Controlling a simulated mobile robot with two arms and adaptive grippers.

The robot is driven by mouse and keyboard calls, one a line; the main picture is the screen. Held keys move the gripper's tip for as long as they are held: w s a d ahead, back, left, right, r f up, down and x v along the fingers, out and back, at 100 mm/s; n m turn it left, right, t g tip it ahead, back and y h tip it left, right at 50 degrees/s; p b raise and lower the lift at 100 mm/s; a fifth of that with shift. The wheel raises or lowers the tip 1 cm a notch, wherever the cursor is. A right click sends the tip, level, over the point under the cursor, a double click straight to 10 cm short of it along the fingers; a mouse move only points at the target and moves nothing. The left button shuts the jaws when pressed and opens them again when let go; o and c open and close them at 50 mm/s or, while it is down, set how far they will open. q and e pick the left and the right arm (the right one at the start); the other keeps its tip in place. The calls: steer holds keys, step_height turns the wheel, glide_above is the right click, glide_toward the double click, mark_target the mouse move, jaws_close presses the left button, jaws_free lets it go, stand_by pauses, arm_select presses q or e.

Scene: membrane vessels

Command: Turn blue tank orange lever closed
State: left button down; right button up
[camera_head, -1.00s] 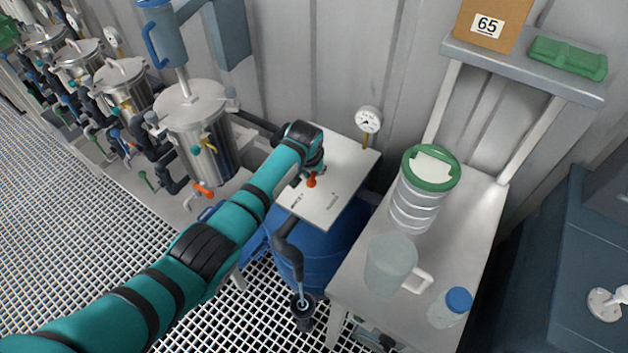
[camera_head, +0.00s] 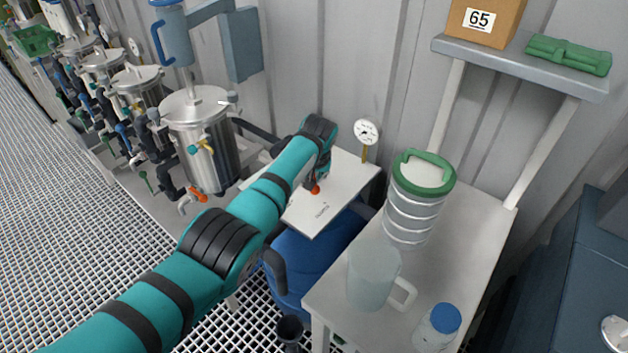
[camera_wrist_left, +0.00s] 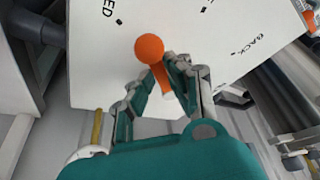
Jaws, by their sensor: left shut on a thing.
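The orange lever with a round knob (camera_head: 315,189) stands on the white panel (camera_head: 302,215) above the blue tank (camera_head: 308,262). In the left wrist view the orange knob (camera_wrist_left: 149,48) and its short shaft show beside black lettering that ends in "ED"; the word "BACK" is to the right. My left gripper (camera_head: 322,176) is at the lever, reaching over the panel. In the left wrist view its fingers (camera_wrist_left: 167,76) are closed around the lever's shaft, just below the knob. The lever's base is partly hidden by the fingers. My right gripper is in neither view.
A gauge (camera_head: 367,132) stands behind the panel. To the right, a white table (camera_head: 462,240) holds a green-lidded canister (camera_head: 414,215), a clear jug (camera_head: 372,280) and a blue-capped bottle (camera_head: 438,328). A steel vessel (camera_head: 208,150) stands to the left.

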arm_select(q)
steer(key=c, duration=1.3)
jaws_free()
steer(key=shift+s+a+f, duration=0.15)
steer(key=shift+a, duration=0.05)
steer(key=shift+d, duration=0.15)
steer(key=shift+s+r, duration=0.15)
steer(key=shift+r, duration=0.6)
steer(key=v, duration=1)
steer(key=shift+s+r, duration=0.15)
steer(key=shift+r, duration=0.1)
